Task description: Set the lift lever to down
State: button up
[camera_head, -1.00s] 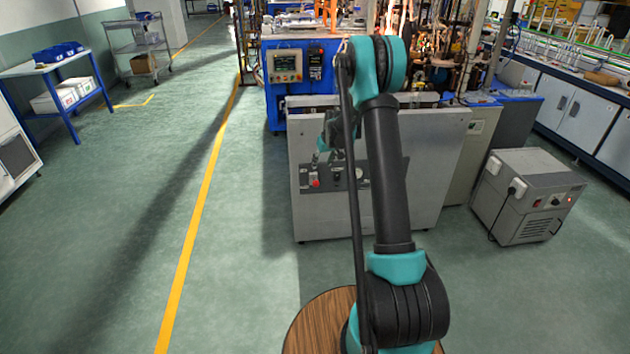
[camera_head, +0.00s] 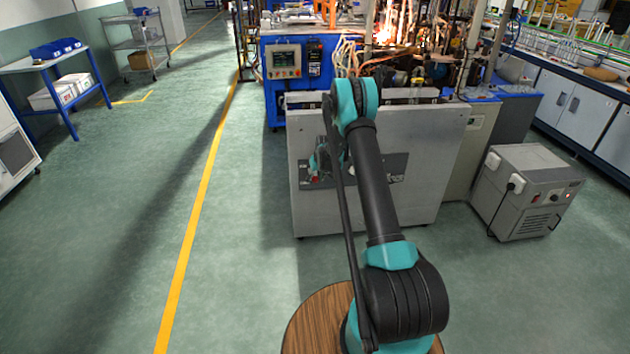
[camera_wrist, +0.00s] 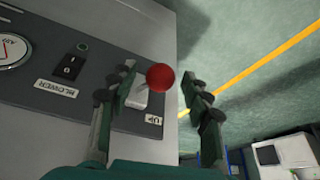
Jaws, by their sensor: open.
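The lift lever (camera_wrist: 159,77) shows in the wrist view as a red ball knob in front of a pale plate on the dark control panel (camera_wrist: 40,92). My gripper (camera_wrist: 163,78) is open, with one finger on each side of the red knob. A gap shows between the knob and the right finger; I cannot tell whether the left finger touches the plate or lever. In the head view, my gripper (camera_head: 318,168) is near the left end of the panel (camera_head: 395,168), and the lever is hard to make out.
A blower switch (camera_wrist: 70,68) and a round gauge (camera_wrist: 12,50) sit on the panel near the lever. The grey cabinet front (camera_head: 420,205) stands close to my arm. A grey box unit (camera_head: 525,190) stands on the right. The floor left of the cabinet is clear.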

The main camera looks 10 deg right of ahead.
jog(key=shift+w+a+f, duration=0.1)
jog(key=shift+w+f, duration=0.1)
jog(key=shift+f, duration=0.4)
jog(key=shift+c, duration=0.5)
grip_shut()
